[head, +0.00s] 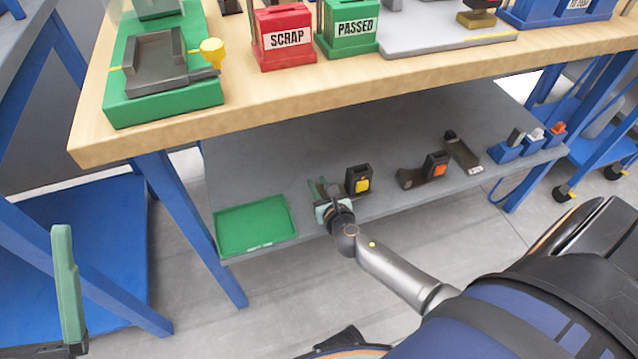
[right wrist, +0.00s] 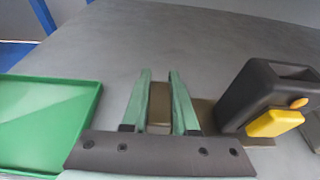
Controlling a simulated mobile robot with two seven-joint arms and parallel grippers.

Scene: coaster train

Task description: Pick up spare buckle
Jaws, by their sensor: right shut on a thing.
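The buckle with the yellow button (head: 358,180), which I take as the spare buckle, stands on the grey lower shelf. It is black, and in the right wrist view (right wrist: 262,95) a flat brown-grey strip runs left from its base. My right gripper (head: 319,187) is low at the shelf, left of the black body. In the right wrist view its green fingers (right wrist: 160,76) are on either side of the strip, shut on it. The strip is partly hidden by the fingers. My left gripper (head: 68,285) shows at the lower left, with only one green finger clear.
A green tray (head: 255,229) lies left of my right gripper. An orange-button buckle (head: 436,165), a dark long part (head: 463,153) and small blue bins (head: 508,149) are to the right. The wooden bench top (head: 240,121) overhangs the shelf; a blue leg (head: 190,228) stands at left.

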